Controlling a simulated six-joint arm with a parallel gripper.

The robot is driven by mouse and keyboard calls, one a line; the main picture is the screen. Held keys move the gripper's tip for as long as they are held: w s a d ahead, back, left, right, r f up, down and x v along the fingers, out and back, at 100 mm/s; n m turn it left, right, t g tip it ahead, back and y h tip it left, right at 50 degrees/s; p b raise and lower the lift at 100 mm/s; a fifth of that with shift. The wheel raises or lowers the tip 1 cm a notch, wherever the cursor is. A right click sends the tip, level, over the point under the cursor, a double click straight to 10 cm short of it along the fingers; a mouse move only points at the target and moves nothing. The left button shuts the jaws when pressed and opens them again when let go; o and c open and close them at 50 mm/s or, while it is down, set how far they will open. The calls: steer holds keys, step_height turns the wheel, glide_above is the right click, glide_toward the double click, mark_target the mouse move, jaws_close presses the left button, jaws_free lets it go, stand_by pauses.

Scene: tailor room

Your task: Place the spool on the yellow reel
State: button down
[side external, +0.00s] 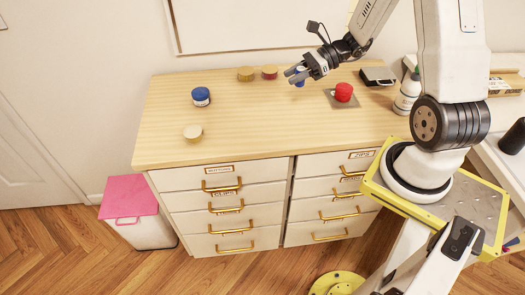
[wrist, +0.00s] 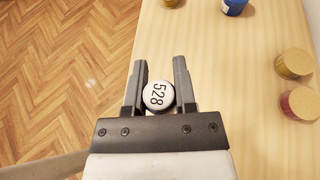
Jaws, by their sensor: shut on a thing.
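In the wrist view my gripper (wrist: 159,70) is shut on a spool (wrist: 158,96) with a white round top marked 528. In the side view the held spool (side external: 300,71) shows some blue and is partly hidden by the fingers. One yellow reel (side external: 193,132) lies at the front left, apart from the gripper. Another yellow reel (side external: 246,74) lies at the back; it also shows at the right of the wrist view (wrist: 295,63). I cannot tell which one the task names.
A red reel (side external: 269,71) is beside the back yellow one. A blue spool (side external: 201,96) stands at the left. A red object (side external: 343,92) sits on a grey plate (side external: 332,101). A white bottle (side external: 407,94) stands at the right. The front middle top is clear.

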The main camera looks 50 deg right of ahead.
steer(key=w+a+r, duration=0.1)
steer(key=w+a, duration=0.1)
steer(key=a, duration=0.8)
steer(key=w+a+r+n+g, duration=0.1)
steer(key=w+a, duration=0.2)
steer(key=a, duration=0.8)
steer(key=shift+w+r+y, duration=0.15)
steer(key=shift+r+y, duration=0.15)
steer(key=shift+y, duration=0.1)
glide_above(187, 133)
steer(key=s, duration=0.2)
steer(key=f, duration=0.8)
steer(key=shift+w+d+f, duration=0.1)
steer(key=shift+w, duration=0.1)
steer(key=shift+w+f, duration=0.55)
steer(key=shift+f, duration=0.05)
steer(key=shift+w+f, duration=0.15)
steer(key=shift+f, duration=0.05)
steer(key=shift+w+f, duration=0.1)
steer(key=shift+f, duration=1.5)
